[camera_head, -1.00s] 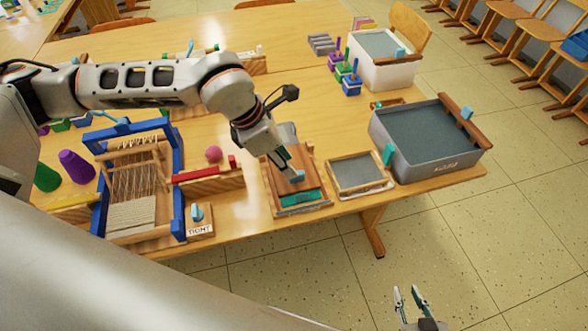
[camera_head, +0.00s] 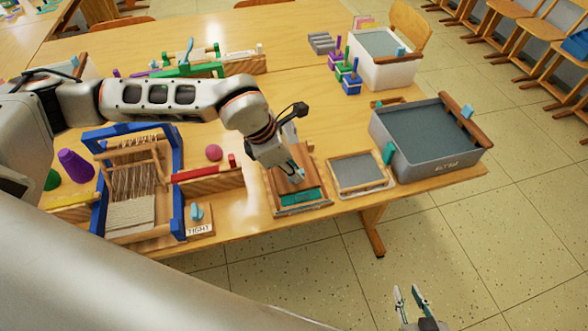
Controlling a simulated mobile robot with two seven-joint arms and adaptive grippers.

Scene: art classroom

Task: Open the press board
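The press board (camera_head: 283,184) is a brown wooden board lying flat in a wooden frame near the table's front edge. A teal strip (camera_head: 298,198) shows along its front part. My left gripper (camera_head: 301,176) reaches down over the board from the left, with its fingertips at the board's upper surface. They cover the spot of the small light-blue tab, which is hidden now. I cannot tell whether the fingers are shut on it. My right gripper (camera_head: 413,294) is open and empty, low in front of the table, over the floor.
A small grey screen frame (camera_head: 358,172) and a grey water tub (camera_head: 440,160) stand right of the board. A wooden block with a red bar (camera_head: 203,175), a TIGHT dial (camera_head: 197,214) and a blue loom (camera_head: 178,180) stand left. Bare table lies behind the board.

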